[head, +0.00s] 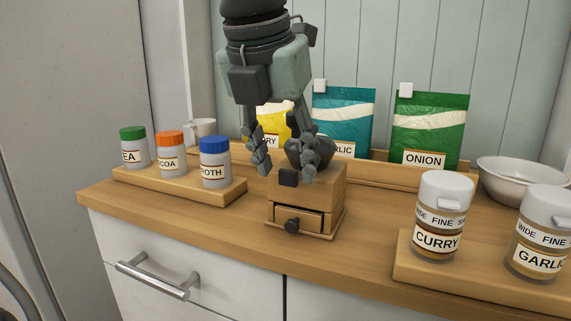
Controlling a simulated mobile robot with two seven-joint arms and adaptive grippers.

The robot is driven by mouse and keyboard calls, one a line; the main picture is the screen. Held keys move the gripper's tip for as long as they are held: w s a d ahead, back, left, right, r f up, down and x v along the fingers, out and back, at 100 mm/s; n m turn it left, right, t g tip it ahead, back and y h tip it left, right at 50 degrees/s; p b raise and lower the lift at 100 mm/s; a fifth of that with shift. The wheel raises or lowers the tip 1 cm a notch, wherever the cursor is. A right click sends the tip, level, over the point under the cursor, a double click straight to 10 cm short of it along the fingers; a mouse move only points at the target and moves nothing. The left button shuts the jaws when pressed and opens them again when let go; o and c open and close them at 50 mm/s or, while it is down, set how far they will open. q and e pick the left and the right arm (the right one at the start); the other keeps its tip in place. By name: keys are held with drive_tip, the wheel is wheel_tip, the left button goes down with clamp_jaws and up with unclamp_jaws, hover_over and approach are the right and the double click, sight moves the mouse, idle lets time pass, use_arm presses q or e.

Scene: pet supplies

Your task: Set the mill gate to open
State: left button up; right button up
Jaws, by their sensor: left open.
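The mill (322,187) is a small wooden box with a dark rounded top (322,153) and a front drawer with a dark knob (291,226). A small dark block (288,178) shows at the upper front of the mill; I cannot tell whether this is the gate or how it is set. My left gripper (285,169) points down at the mill with its fingers spread. One finger is left of the dark block and the other is in front of the dark top. Whether they touch the mill is unclear. My right gripper is out of view.
A wooden rack (235,190) with labelled jars stands left, with a white mug (203,129) behind. Yellow, teal and green (428,125) pouches stand at the back. A bowl (520,178) and the curry (440,220) and garlic (540,235) shakers are right.

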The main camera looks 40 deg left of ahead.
use_arm(q)
drive_tip(key=v, duration=1.1)
drive_tip(key=shift+s+f, duration=0.1)
drive_tip(key=shift+s, duration=0.05)
